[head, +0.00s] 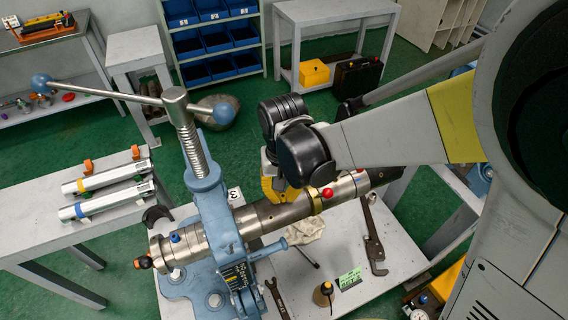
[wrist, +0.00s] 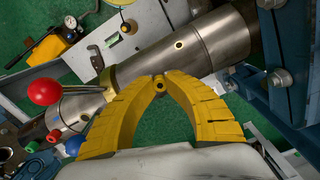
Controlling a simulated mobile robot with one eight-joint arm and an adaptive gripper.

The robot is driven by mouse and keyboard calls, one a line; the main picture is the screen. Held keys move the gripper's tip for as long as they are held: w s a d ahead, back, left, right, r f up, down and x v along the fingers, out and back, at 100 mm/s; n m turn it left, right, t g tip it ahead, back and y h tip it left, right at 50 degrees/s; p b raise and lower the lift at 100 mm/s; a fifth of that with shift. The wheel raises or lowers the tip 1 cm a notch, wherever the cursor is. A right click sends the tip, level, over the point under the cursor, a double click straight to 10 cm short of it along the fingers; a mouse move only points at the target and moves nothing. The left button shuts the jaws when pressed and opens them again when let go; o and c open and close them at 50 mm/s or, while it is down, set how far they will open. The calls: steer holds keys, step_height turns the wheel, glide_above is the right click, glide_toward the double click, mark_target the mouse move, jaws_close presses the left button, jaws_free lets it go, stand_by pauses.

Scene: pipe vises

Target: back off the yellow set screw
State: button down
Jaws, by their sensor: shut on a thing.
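The steel pipe (head: 268,213) is clamped in a blue pipe vise (head: 207,205); it crosses the wrist view (wrist: 150,64). My gripper (wrist: 160,80) has its yellow ribbed fingers closed to a point over the pipe's near edge. A small yellow piece with a dark centre, seemingly the yellow set screw (wrist: 160,87), shows between the fingertips. I cannot tell whether it is still seated. In the head view my gripper (head: 270,186) is behind the pipe and its tips are hidden. A red ball-headed screw (wrist: 45,92) stands beside the brass collar (wrist: 105,79).
A blue-headed screw (head: 175,238) and an orange-tipped fitting (head: 140,262) are at the pipe's left end. The vise's long handle (head: 110,94) sticks out above. A wrench (head: 372,238), a cloth (head: 305,229) and a green card (head: 350,278) lie on the white bench.

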steer(key=n, duration=0.4)
steer(key=shift+n, duration=0.3)
steer(key=n, duration=0.5)
steer(key=shift+n, duration=0.3)
steer(key=n, duration=0.5)
steer(key=shift+b, duration=0.35)
steer(key=shift+n, duration=2.7)
steer(key=c, duration=1.4)
jaws_free()
steer(key=shift+o, duration=0.2)
